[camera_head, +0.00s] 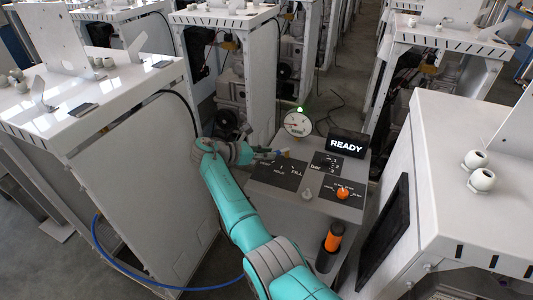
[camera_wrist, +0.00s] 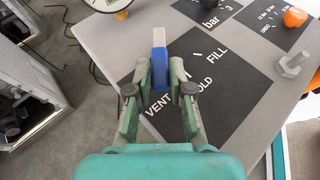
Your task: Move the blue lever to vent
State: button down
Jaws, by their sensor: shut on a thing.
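The blue lever (camera_wrist: 159,66) has a pale grey end and stands between my fingers in the wrist view. My gripper (camera_wrist: 161,76) is shut on it, one finger on each side. In the head view my gripper (camera_head: 265,153) is at the console's far left edge, and only a small bit of blue shows there. The lever's black label plate (camera_wrist: 240,97) reads VENT at lower left, HOLD in the middle and FILL at upper right. The fingers hide the lever's base, so I cannot tell exactly which mark it points at.
The grey console (camera_head: 318,208) carries a round gauge (camera_head: 297,123), a black READY display (camera_head: 346,145), a bar plate (camera_head: 326,163) and an orange knob (camera_head: 343,194). A grey bolt-like knob (camera_wrist: 293,65) stands right of the lever plate. White cabinets (camera_head: 130,185) flank the console.

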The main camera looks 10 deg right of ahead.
jog(key=c, duration=1)
grip_release()
jog(key=shift+c, duration=0.2)
jog(key=shift+a, duration=0.1)
jog(key=v, duration=1.1)
jog(key=shift+a+r, duration=0.15)
jog(key=shift+a, duration=0.2)
jog(key=shift+s, duration=0.1)
